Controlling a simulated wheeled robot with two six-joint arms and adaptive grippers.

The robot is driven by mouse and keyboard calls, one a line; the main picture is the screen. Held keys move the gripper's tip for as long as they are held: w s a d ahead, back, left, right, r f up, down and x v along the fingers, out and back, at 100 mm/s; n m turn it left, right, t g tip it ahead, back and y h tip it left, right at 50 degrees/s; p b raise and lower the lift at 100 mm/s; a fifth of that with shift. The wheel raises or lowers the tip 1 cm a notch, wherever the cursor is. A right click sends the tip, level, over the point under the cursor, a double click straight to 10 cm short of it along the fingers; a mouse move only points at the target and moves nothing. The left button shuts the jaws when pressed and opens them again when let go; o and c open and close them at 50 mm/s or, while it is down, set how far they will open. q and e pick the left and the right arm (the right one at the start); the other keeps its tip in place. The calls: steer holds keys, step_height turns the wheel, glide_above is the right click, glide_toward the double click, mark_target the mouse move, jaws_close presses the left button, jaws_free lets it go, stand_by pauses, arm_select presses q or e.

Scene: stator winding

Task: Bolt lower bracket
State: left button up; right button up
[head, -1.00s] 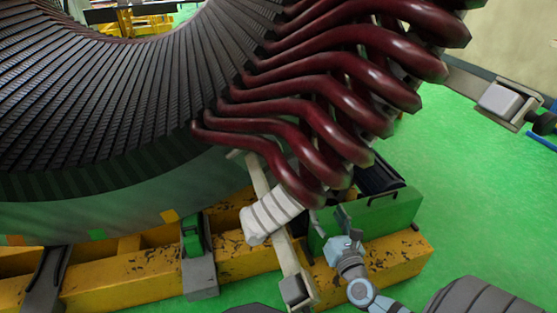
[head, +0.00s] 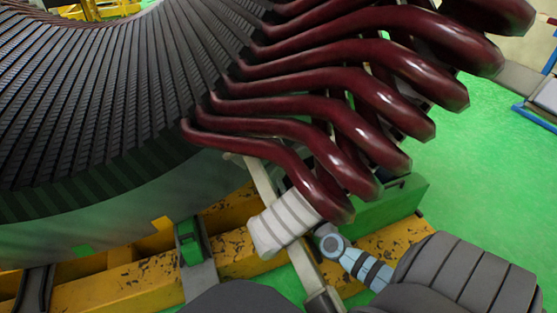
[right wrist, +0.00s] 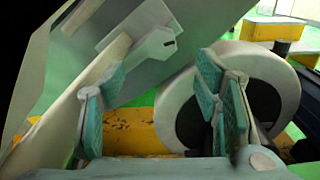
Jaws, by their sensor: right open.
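The lower bracket is a pale bar (head: 303,264) slanting down below the coil ends, with a white ribbed block (head: 283,222) across it. My right arm comes in from the lower right of the head view, and its blue-grey wrist is just right of the bar. The gripper itself is mostly hidden there behind the bar and lowest coil. In the right wrist view my right gripper (right wrist: 160,85) is open, its teal pads apart, with nothing visible held. A pale plate with a notched tab (right wrist: 150,45) lies beyond the left pad. No bolt can be made out. My left gripper is not in view.
Dark red coil ends (head: 345,125) hang close above the bracket from the stator (head: 100,120). A chipped yellow beam (head: 130,290) and a green block (head: 395,207) lie beneath. A round pale part with a dark centre (right wrist: 275,85) is close behind the right pad.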

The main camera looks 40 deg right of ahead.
steer(key=b+x, duration=0.2)
steer(key=x, duration=0.7)
steer(key=shift+w+f, duration=0.15)
steer(key=shift+f, duration=0.05)
steer(key=shift+w+d+r+b, duration=0.1)
steer(key=shift+w+d+b, duration=0.2)
steer(key=shift+w, duration=0.25)
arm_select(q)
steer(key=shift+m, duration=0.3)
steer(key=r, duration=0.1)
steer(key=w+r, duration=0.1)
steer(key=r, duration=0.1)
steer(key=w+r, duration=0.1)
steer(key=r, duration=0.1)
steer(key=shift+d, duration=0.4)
arm_select(e)
steer(key=shift+a, duration=0.1)
steer(key=shift+c, duration=0.3)
steer(key=c, duration=1.1)
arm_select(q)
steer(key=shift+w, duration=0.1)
